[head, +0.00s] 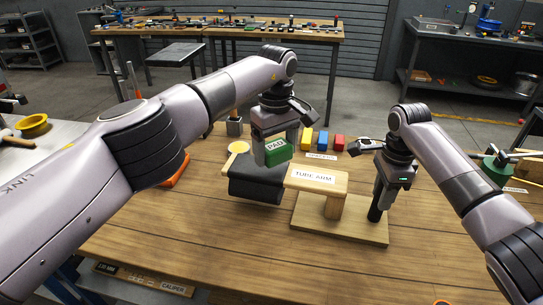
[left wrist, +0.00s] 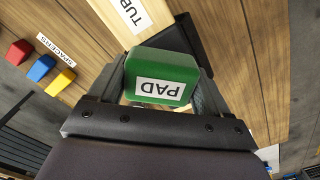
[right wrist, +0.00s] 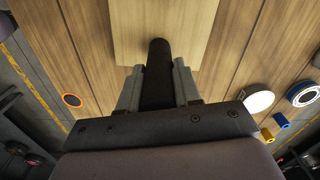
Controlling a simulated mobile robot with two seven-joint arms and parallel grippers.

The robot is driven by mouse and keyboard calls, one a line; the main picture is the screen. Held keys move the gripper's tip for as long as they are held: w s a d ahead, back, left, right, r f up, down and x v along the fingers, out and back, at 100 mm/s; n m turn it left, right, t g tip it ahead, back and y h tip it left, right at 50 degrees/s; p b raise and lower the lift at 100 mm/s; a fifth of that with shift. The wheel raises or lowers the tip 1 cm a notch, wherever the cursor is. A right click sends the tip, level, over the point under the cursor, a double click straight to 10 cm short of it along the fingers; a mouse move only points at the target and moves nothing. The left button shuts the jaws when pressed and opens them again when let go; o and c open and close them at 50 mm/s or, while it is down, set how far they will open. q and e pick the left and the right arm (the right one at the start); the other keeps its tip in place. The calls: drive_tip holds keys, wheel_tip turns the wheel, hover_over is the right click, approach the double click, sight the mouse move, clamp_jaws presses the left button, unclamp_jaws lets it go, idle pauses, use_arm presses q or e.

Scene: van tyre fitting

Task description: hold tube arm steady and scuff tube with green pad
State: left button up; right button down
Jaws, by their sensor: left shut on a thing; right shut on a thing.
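The wooden tube arm (head: 318,178) stands on a flat wooden base (head: 345,228) on the workbench. A black tube (head: 257,182) sits around or over its left end. My left gripper (head: 274,143) is shut on the green pad (head: 279,153), labelled PAD, which also shows between the fingers in the left wrist view (left wrist: 165,68). The pad is just above the black tube; I cannot tell whether they touch. My right gripper (head: 381,196) is shut on an upright black post (head: 376,212) at the base's right end, also seen in the right wrist view (right wrist: 157,75).
Yellow, blue and red spacers (head: 323,140) lie behind the tube arm. A round cream-topped thing (head: 239,147) and an orange-handled tool (head: 176,172) lie to the left. The bench's front left is clear.

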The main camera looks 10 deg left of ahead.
use_arm(q)
drive_tip(key=shift+r, duration=2.7)
use_arm(e)
drive_tip(key=c, duration=0.7)
unclamp_jaws()
use_arm(q)
drive_tip(key=shift+a, duration=0.1)
use_arm(e)
wheel_tip(320, 180, up, 12)
use_arm(q)
drive_tip(key=shift+s, duration=0.1)
use_arm(e)
drive_tip(key=shift+s+f, duration=0.1)
